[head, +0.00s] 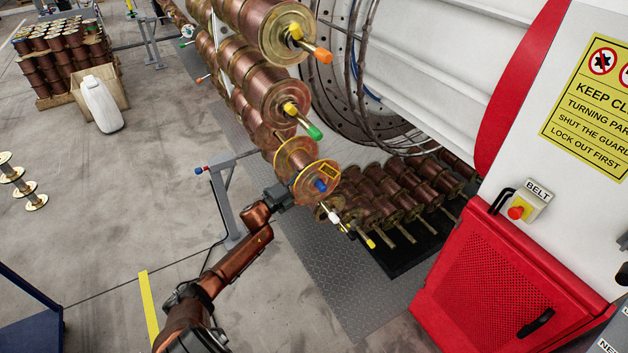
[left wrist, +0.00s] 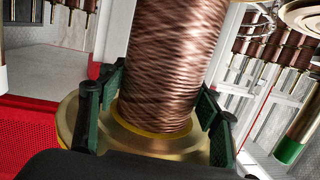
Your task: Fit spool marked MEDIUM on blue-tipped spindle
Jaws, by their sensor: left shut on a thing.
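My left gripper (head: 287,191) is shut on a copper-wound spool (head: 294,160) with gold flanges. In the left wrist view its dark green fingers (left wrist: 160,120) lie on both sides of the copper winding (left wrist: 175,70), close to a gold flange (left wrist: 70,118). The spool's near flange carries a yellow label (head: 328,170), too small to read. The blue tip (head: 321,185) of a spindle shows at the middle of that flange, so the spool looks to be around this spindle. How far along it sits is hidden. My right gripper is not in view.
Loaded spindles with orange (head: 322,56), green (head: 315,132) and yellow (head: 370,243) tips are close by on the carousel. A grey stand (head: 227,205) is left of the spool. A red guard (head: 490,280) is at right.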

